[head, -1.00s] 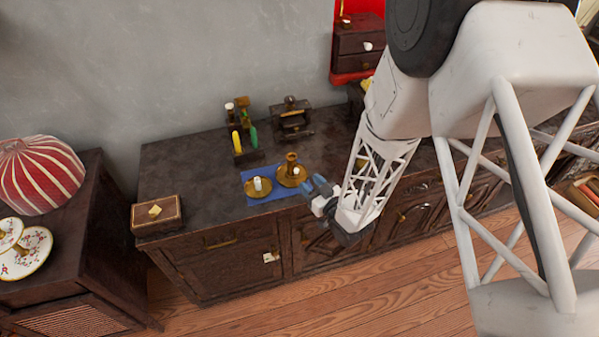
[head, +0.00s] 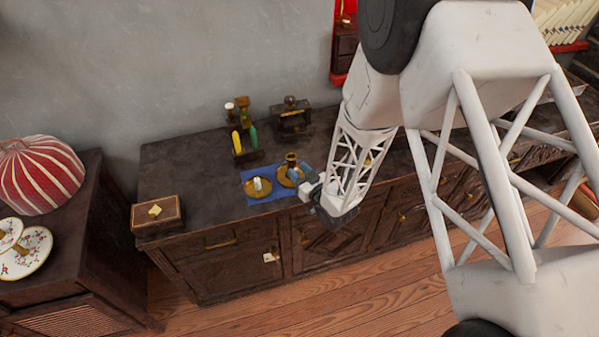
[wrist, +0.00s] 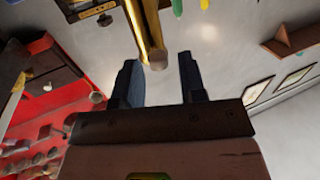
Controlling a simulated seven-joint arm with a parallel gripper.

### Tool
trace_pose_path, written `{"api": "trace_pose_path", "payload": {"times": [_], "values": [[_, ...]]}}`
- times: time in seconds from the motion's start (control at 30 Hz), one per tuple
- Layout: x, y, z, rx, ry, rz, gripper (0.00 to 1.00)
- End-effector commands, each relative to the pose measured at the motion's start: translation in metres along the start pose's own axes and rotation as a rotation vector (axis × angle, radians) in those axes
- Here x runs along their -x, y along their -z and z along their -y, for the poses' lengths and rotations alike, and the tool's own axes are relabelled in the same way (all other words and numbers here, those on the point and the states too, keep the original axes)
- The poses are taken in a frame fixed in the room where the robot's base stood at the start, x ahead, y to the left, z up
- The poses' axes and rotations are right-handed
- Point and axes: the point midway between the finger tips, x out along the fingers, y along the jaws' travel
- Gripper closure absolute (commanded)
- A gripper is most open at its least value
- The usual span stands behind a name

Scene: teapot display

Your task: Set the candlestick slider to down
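Two brass candlesticks stand on a blue cloth (head: 268,199) on the dark cabinet. The left candlestick (head: 262,193) has a low dish and a short white candle. The right candlestick (head: 290,178) has a dish and a taller stem with a dark top. My gripper (head: 307,178) is at the right edge of the right candlestick, partly covering its dish. In the wrist view my gripper (wrist: 157,62) is open, its two dark fingers apart. A brass rod-like part (wrist: 147,28) ends in the gap at the fingertips; contact cannot be told. The slider's position is unclear.
Behind the cloth stand a yellow candle (head: 236,142) and a green candle (head: 253,137) in a dark holder. A dark wooden apparatus (head: 291,117) is to their right. A wooden box (head: 157,213) sits at the cabinet's left front corner. The cabinet top between is bare.

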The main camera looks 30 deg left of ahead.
Motion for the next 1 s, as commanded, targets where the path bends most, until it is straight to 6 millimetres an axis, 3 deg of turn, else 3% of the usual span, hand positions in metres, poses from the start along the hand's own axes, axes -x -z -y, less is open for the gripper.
{"api": "trace_pose_path", "payload": {"times": [0.03, 0.23, 0.47, 0.8, 1.0], "values": [[0.000, 0.000, 0.000, 0.000, 0.000, 0.000, 0.70], [0.000, 0.000, 0.000, 0.000, 0.000, 0.000, 1.00], [0.000, -0.001, 0.000, 0.000, 0.000, 0.000, 1.00], [0.000, -0.036, 0.000, -0.001, 0.000, 0.000, 1.00], [0.000, -0.040, 0.000, -0.001, -0.001, 0.002, 1.00]]}}
